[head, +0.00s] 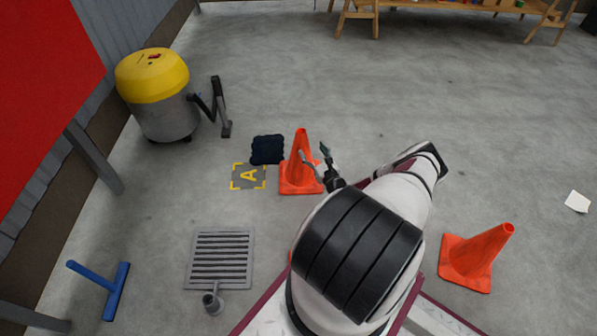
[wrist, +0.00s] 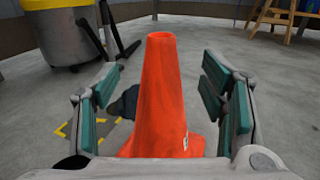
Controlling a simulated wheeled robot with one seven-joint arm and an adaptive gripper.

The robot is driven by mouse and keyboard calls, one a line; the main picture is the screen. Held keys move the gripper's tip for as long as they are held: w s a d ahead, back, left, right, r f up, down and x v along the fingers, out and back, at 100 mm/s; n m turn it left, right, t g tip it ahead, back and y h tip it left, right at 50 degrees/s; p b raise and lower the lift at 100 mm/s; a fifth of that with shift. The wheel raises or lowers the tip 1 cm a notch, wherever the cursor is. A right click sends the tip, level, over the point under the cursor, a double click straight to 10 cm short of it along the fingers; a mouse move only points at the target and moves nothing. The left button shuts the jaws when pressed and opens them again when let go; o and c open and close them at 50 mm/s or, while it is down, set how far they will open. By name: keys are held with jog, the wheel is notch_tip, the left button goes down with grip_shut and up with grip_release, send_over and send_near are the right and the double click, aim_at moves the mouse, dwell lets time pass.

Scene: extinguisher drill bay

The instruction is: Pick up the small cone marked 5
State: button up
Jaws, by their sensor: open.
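An orange cone (head: 299,168) stands upright on the floor near the yellow mark, left of the arm in the head view. In the wrist view the same cone (wrist: 163,100) stands between the open fingers of my gripper (wrist: 167,103), with visible space on both sides. A small white label sits low on its right side, too small to read. In the head view my gripper (head: 317,157) is at the cone's right side. A second orange cone (head: 476,257) stands at the lower right. I cannot read a 5 on either cone.
A yellow-marked square with an A (head: 248,176) and a dark cloth-like item (head: 267,149) lie beside the cone. A yellow-topped vacuum (head: 158,92), a floor drain (head: 220,259) and a blue squeegee (head: 115,290) are at left. A white paper (head: 577,202) lies far right.

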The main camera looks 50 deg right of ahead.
aim_at(303, 135)
jog(key=b+x, duration=0.2)
jog(key=x, duration=0.3)
jog(key=shift+w+d, duration=0.15)
jog(key=shift+w, duration=0.2)
jog(key=shift+r+b+x, duration=0.2)
jog(key=shift+b+x, duration=1.45)
jog(key=shift+x, duration=1.25)
jog(key=shift+d+r, duration=0.1)
jog(key=shift+d, duration=0.05)
grip_shut()
